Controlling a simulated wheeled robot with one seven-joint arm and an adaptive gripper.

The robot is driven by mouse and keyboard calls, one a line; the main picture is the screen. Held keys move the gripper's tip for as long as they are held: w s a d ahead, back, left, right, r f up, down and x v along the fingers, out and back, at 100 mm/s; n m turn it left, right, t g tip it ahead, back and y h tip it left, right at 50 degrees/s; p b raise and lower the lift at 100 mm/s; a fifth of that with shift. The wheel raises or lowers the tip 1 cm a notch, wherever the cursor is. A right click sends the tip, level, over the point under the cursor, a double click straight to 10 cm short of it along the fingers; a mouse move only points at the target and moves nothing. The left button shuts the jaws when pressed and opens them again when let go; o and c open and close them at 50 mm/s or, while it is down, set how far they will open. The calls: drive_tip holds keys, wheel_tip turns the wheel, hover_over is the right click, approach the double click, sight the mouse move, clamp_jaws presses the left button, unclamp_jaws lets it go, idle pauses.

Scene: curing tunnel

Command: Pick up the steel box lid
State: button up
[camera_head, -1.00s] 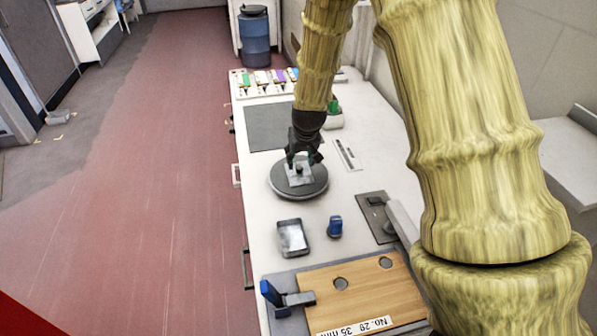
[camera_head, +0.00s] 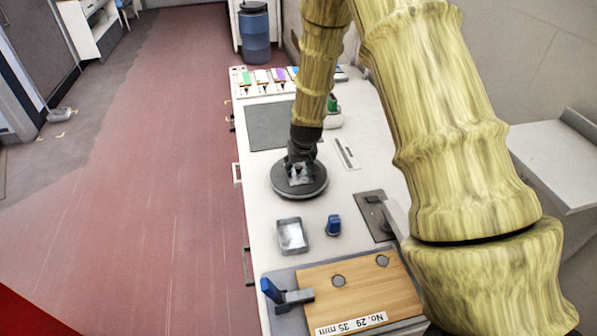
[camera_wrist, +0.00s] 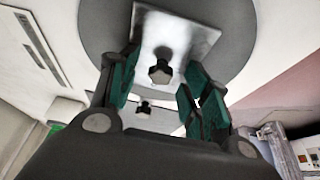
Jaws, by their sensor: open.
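The steel box lid (camera_head: 300,179) is a square, shiny plate with a dark knob. It lies on a round dark grey disc (camera_head: 284,190) on the bench. My gripper (camera_head: 300,168) is over the lid in the head view and partly covers it. In the wrist view the lid (camera_wrist: 190,28) lies ahead on the disc (camera_wrist: 100,25). The lid's knob (camera_wrist: 160,71) shows between the two green-padded fingers of my gripper (camera_wrist: 163,84). The fingers are apart, with visible space around the knob, so my gripper is open and empty.
An open steel box (camera_head: 292,237) and a blue object (camera_head: 333,225) stand nearer on the bench. A dark mat (camera_head: 270,127) lies beyond the disc. A grey device (camera_head: 376,215) stands at right.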

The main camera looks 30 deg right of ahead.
clamp_jaws()
drive_tip(key=shift+r, duration=0.1)
